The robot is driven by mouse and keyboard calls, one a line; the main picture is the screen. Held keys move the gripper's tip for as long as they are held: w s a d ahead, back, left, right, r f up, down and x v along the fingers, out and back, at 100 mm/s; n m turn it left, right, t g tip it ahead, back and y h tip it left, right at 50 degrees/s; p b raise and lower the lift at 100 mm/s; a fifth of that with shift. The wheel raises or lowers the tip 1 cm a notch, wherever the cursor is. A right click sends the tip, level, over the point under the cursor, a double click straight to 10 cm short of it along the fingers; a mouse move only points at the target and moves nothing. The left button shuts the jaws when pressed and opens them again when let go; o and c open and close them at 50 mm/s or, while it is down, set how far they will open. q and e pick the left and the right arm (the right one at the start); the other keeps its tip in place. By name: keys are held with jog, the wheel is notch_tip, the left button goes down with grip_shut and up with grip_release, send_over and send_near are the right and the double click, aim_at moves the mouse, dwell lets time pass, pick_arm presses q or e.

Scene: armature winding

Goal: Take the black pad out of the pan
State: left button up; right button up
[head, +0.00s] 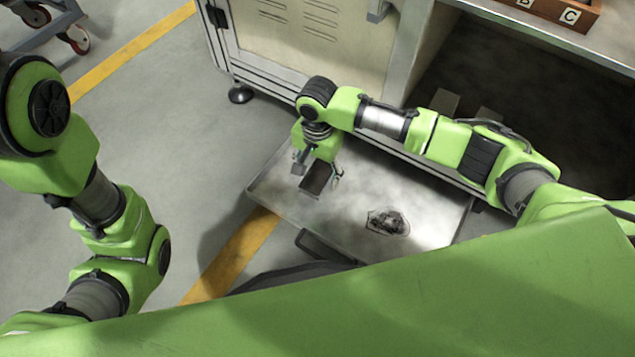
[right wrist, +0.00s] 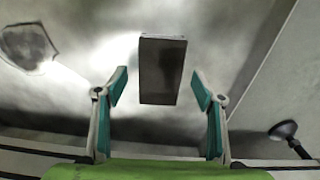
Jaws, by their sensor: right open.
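The black pad (head: 316,178) is a dark rectangular block with a paler edge. It lies on the shiny metal pan (head: 436,228), towards the pan's left part in the head view. My right gripper (head: 317,178) is open above the pad, with one finger to each side of it. In the right wrist view the pad (right wrist: 163,70) shows beyond and between the open fingertips of my right gripper (right wrist: 160,88), with gaps on both sides. My left arm is at the left of the head view, but its gripper is out of view.
A dark, ragged-edged patch (head: 387,222) lies on the pan right of the pad. A pale cabinet (head: 310,45) stands behind the pan. A box with letter labels (head: 555,10) sits at the top right. Grey floor is free left of the pan.

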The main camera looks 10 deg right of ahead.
jog(key=shift+f, duration=0.35)
jog(key=c, duration=1.2)
jog(key=shift+r, duration=0.15)
